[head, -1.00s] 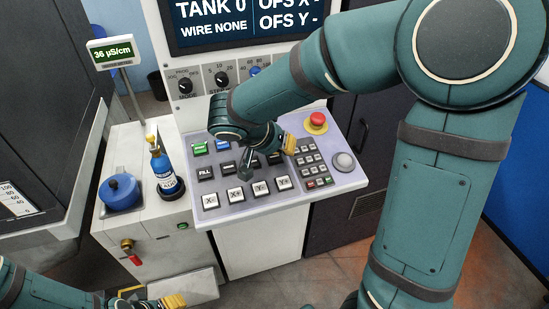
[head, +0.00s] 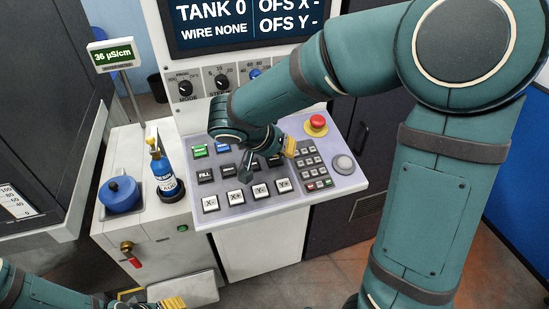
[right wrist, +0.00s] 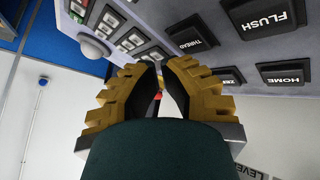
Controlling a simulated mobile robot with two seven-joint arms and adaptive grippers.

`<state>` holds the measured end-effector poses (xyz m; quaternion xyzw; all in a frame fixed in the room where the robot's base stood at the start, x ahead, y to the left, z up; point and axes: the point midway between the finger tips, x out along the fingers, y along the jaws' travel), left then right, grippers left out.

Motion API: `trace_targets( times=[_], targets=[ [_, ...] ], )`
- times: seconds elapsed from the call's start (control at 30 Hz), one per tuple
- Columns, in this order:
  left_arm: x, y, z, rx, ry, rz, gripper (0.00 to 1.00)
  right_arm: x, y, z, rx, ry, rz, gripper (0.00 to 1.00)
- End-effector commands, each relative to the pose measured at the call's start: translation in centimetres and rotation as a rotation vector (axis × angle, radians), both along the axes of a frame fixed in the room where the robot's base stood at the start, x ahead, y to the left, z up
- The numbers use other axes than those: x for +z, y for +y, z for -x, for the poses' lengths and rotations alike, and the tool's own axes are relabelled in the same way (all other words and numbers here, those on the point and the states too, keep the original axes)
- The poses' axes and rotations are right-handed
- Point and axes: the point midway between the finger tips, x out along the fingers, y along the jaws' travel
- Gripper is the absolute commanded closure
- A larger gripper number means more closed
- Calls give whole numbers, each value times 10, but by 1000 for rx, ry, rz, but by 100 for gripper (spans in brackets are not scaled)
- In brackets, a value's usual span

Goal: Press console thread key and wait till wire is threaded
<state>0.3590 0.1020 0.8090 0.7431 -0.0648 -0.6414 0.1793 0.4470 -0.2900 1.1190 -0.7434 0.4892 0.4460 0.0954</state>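The console (head: 330,188) is a light sloped panel of keys. In the right wrist view the black THREAD key (right wrist: 190,33) lies just beyond my right gripper's fingertips (right wrist: 160,68); a gap shows between them and it does not look pressed. In the head view my right gripper (head: 289,146) hangs over the middle of the panel and hides some black keys. Its yellow-edged fingers look closed together and hold nothing. The console screen (head: 245,22) reads TANK 0 and WIRE NONE. My left gripper (head: 172,302) is low at the bottom left, partly cut off, away from the console.
Around the THREAD key are the FLUSH key (right wrist: 262,18), the HOME key (right wrist: 282,73), a keypad (head: 312,160) and a red stop button (head: 317,122). A blue bottle (head: 163,174) and a blue round lid (head: 121,192) stand on the left cabinet.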

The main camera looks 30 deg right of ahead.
Motion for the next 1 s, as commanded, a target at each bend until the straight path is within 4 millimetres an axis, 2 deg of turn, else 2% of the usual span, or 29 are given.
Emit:
trace_targets(
  times=[0.27,0.6,1.0],
  targets=[
    [-2,0,0,0,0,0,36,-1,0,0,0,0,0,100],
    [-16,0,0,0,0,0,36,-9,0,-2,1,-1,-1,100],
    [-16,0,0,0,0,0,36,-8,0,-2,0,0,0,100]
  ],
)
